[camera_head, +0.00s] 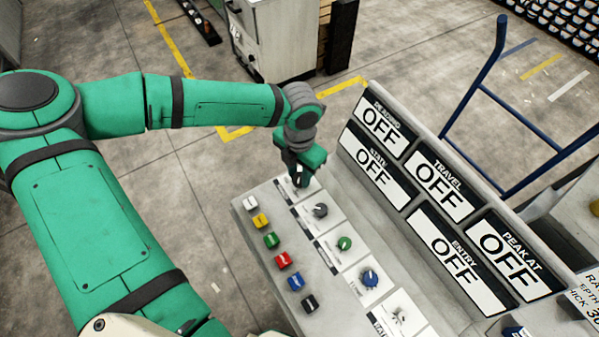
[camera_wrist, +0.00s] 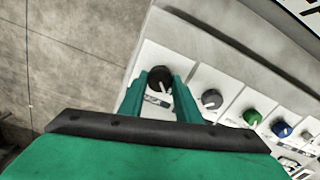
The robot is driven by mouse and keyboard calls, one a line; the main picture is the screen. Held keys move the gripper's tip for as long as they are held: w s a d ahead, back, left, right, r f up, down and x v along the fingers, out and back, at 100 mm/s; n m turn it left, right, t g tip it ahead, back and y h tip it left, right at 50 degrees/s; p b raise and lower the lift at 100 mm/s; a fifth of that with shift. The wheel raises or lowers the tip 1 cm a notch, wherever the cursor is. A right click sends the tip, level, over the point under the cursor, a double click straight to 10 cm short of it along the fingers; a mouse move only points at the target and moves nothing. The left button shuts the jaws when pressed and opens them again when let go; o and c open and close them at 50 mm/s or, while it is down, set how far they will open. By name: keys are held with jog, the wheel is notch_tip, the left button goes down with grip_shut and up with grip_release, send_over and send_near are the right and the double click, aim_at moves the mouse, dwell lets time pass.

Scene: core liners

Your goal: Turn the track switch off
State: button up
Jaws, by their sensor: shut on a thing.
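A sloped grey control panel (camera_head: 322,251) carries a row of rotary knobs. My gripper (camera_head: 299,177) is at the far end of this row, over the end knob. In the wrist view, the two green fingers of my gripper (camera_wrist: 160,88) are shut around a black knob (camera_wrist: 160,75), one on each side. The knob is mostly hidden in the head view. I cannot read a label naming the track switch. Beside the black knob come a grey knob (camera_head: 320,210), a green knob (camera_head: 344,243), a blue knob (camera_head: 369,278) and a whitish knob (camera_head: 399,315).
Several coloured push buttons, including a yellow one (camera_head: 260,220) and a red one (camera_head: 283,260), line the panel's near left side. An upright board (camera_head: 413,147) behind the knobs shows several "OFF" signs. A blue metal frame (camera_head: 480,87) stands behind it. Floor left of the panel is clear.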

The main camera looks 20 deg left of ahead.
aim_at(299, 177)
dwell(0.3)
jog(key=o, duration=1.1)
jog(key=shift+c, duration=0.2)
jog(key=shift+r, duration=0.1)
notch_tip(299, 177, up, 11)
jog(key=shift+f, duration=0.2)
